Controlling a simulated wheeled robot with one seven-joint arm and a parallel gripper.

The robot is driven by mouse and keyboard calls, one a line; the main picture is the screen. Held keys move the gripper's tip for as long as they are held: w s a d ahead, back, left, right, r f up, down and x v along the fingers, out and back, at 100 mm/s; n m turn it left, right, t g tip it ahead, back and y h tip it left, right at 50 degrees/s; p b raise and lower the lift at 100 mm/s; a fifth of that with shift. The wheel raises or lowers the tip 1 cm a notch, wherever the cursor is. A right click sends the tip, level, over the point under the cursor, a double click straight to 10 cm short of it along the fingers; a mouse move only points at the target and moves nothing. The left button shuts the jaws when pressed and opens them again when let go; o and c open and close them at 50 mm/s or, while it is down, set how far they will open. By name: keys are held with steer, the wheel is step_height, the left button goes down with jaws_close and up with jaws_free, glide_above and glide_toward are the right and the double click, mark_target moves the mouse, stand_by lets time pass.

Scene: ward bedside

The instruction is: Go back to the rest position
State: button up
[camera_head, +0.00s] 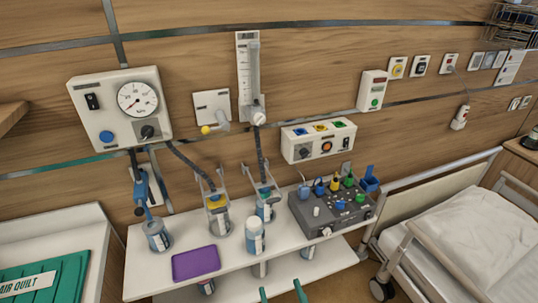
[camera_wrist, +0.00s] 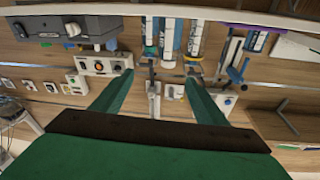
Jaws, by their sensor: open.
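My gripper (camera_head: 283,292) shows only as two green fingertips at the bottom edge of the head view, in front of the white shelf (camera_head: 225,268). They stand apart with nothing seen between them. In the wrist view, which looks upside down, my gripper (camera_wrist: 156,88) has its two teal fingers spread wide, with bottles and wall fittings seen beyond the gap. The rest of my arm is hidden in the head view.
On the shelf are a purple tray (camera_head: 195,264), a white bottle (camera_head: 256,236), several canisters and a grey control box (camera_head: 332,211). A wall gauge unit (camera_head: 120,108) hangs above. A bed (camera_head: 475,235) stands right; a green quilt pack (camera_head: 45,275) lies left.

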steer(key=s+f+m+g+h, duration=0.3)
steer(key=s+f+g+h, duration=0.15)
steer(key=s+f, duration=0.7)
steer(key=s+a+r, duration=0.1)
steer(key=s+r, duration=0.2)
steer(key=s, duration=0.3)
steer(key=s+a+r+n, duration=0.1)
steer(key=s+a+r, duration=0.1)
steer(key=s+r, duration=0.2)
steer(key=s, duration=0.3)
steer(key=shift+s+a+t+h, duration=0.2)
steer(key=shift+s+t+h, duration=0.05)
steer(key=shift+t+h, duration=0.1)
